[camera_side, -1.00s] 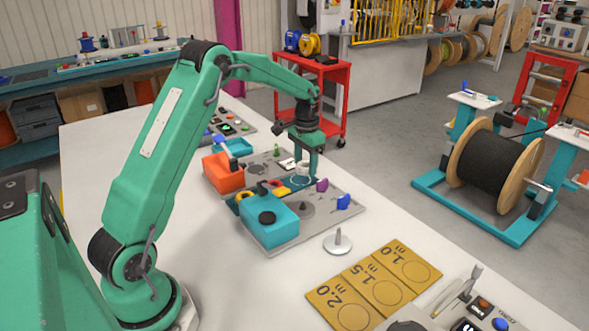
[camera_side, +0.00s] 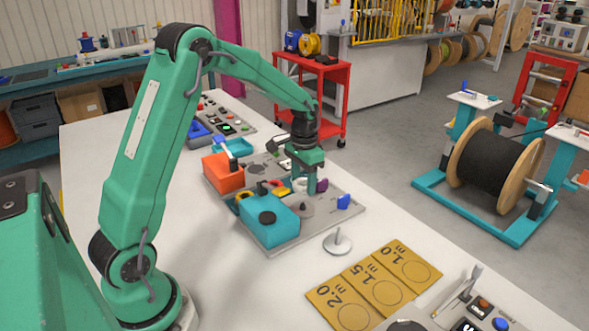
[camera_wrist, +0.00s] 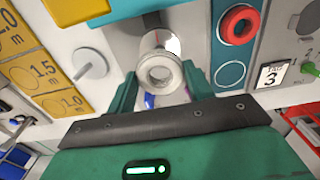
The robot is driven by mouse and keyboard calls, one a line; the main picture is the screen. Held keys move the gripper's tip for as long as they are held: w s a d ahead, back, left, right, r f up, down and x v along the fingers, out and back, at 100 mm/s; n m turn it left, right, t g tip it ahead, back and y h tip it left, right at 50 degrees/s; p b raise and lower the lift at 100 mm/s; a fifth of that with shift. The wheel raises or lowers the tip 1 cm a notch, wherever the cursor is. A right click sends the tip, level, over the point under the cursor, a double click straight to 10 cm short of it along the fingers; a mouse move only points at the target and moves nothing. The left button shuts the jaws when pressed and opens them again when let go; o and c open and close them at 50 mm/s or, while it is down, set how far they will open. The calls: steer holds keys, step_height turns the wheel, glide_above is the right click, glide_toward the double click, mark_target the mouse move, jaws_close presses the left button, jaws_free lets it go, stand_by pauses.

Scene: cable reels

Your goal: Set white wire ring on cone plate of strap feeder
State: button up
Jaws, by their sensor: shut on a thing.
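My gripper (camera_side: 309,180) is over the grey board, with its fingers pointing down. In the wrist view my gripper (camera_wrist: 160,80) has its fingers on both sides of the white wire ring (camera_wrist: 160,90), shut on it. In the side view only a small pale part of the ring (camera_side: 299,186) shows beside the fingers. The grey cone plate (camera_side: 301,208) lies on the board of the strap feeder, just below and in front of the gripper; the ring is held above the board. In the wrist view the ring covers much of what lies behind it.
A teal box (camera_side: 272,222) with a black knob stands left of the cone plate, an orange box (camera_side: 223,172) behind it. A blue knob (camera_side: 343,202) stands to the right. A white peg stand (camera_side: 337,244) and yellow length cards (camera_side: 374,285) lie nearer the camera.

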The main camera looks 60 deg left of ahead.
mark_target(303, 203)
steer(key=shift+f, duration=1.9)
steer(key=shift+f, duration=0.25)
steer(key=shift+f, duration=1.05)
steer(key=o, duration=1.1)
steer(key=shift+c, duration=0.2)
steer(key=shift+r, duration=4)
